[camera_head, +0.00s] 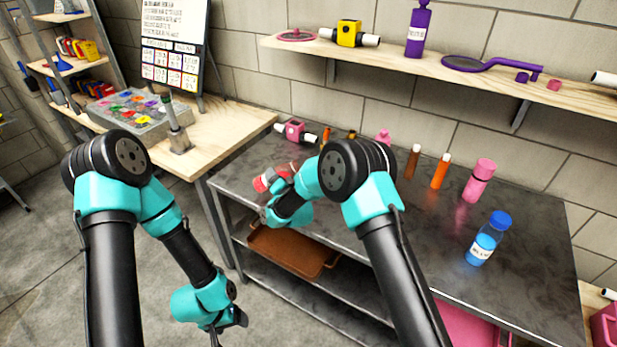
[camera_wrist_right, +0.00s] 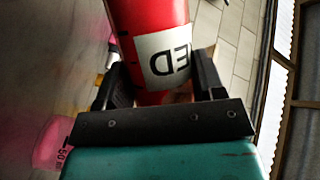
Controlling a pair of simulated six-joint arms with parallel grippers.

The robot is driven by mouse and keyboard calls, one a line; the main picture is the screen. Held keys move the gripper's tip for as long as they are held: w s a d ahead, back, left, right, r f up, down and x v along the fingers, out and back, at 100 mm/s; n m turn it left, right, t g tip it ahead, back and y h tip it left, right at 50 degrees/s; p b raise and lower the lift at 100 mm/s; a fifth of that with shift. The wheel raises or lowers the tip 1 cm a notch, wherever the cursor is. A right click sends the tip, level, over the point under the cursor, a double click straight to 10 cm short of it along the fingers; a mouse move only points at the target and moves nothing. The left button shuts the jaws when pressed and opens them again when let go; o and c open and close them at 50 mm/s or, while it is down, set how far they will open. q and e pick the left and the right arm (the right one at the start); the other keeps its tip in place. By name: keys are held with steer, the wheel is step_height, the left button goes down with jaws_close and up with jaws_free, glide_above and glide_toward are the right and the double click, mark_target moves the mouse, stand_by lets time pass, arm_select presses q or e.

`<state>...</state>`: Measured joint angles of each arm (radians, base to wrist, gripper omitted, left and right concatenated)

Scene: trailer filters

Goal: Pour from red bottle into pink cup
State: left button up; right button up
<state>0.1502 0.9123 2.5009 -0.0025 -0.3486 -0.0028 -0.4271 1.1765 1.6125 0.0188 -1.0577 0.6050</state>
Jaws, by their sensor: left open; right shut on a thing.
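The red bottle (camera_head: 265,181) is held tilted over the left part of the dark metal table in the head view. It fills the top of the right wrist view (camera_wrist_right: 150,45), with a white label lettered "ED". My right gripper (camera_wrist_right: 155,85) is shut on it, a finger on each side. A pink container with volume marks (camera_wrist_right: 50,145) shows at the lower left of the wrist view, apart from the bottle; I cannot tell whether it is the pink cup. My left gripper (camera_head: 228,325) is open and empty, low over the floor left of the table.
A pink bottle (camera_head: 478,182), an orange tube (camera_head: 440,172), a brown tube (camera_head: 412,162) and a blue bottle (camera_head: 487,240) stand on the table's right half. A pink and white piece (camera_head: 294,131) lies at the back left. A wall shelf (camera_head: 470,75) hangs above.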

steer(key=shift+a+r+m, duration=0.2)
steer(key=shift+r+m, duration=0.35)
steer(key=shift+m, duration=0.05)
stand_by(1.4)
steer(key=shift+a+m+t+y, duration=0.2)
steer(key=shift+m+t+y, duration=0.1)
steer(key=shift+m+t, duration=0.4)
stand_by(1.7)
steer(key=shift+d+r+m+t, duration=0.25)
steer(key=shift+r+m, duration=0.25)
steer(key=shift+m, duration=0.15)
steer(key=shift+d+r+m+t, duration=0.15)
steer(key=shift+r+m+t, duration=0.1)
steer(key=shift+r+m, duration=0.3)
stand_by(2.4)
